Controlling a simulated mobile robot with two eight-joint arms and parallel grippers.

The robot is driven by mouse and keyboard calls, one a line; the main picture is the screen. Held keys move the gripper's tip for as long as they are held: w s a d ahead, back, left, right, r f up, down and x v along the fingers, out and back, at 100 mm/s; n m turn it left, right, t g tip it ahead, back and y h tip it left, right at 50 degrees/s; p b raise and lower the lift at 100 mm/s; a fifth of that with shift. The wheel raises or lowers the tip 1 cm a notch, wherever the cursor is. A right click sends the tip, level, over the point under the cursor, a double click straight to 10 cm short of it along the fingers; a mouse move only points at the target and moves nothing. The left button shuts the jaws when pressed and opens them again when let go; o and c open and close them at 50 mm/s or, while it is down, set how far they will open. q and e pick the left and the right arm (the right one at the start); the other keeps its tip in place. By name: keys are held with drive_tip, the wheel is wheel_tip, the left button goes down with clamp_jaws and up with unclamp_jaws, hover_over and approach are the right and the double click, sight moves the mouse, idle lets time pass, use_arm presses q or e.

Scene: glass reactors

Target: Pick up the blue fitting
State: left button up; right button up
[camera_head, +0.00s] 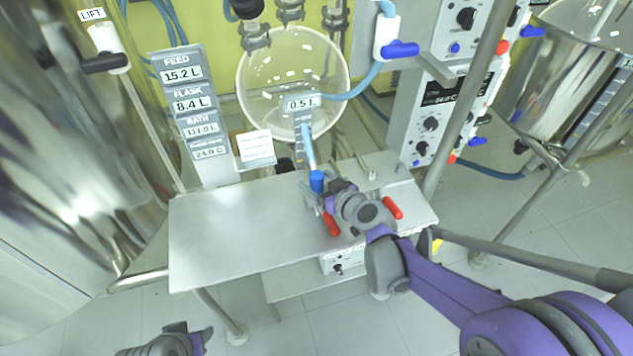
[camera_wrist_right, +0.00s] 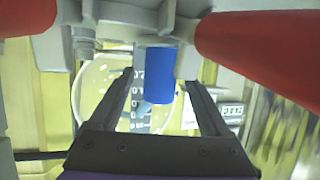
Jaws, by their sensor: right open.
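The blue fitting (camera_head: 316,181) is a short blue cylinder at the lower end of the tube under the round glass flask (camera_head: 262,72). In the right wrist view the fitting (camera_wrist_right: 159,75) appears upright between the two dark fingers of my right gripper (camera_wrist_right: 158,82), with a visible gap on either side. In the head view my right gripper (camera_head: 322,193) is open close beside the fitting, above the grey bench. My left gripper (camera_head: 192,338) is only partly seen at the bottom edge, away from the fitting; its jaws are not clear.
Two red handles (camera_head: 331,224) (camera_head: 392,207) flank my right wrist. The grey bench (camera_head: 225,235) is mostly bare on its left. A readout panel (camera_head: 188,100) stands behind it, a control cabinet (camera_head: 437,110) at the right. A large steel vessel (camera_head: 60,150) fills the left.

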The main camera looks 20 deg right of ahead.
drive_tip(key=x, duration=0.4)
drive_tip(key=shift+w, duration=0.25)
clamp_jaws()
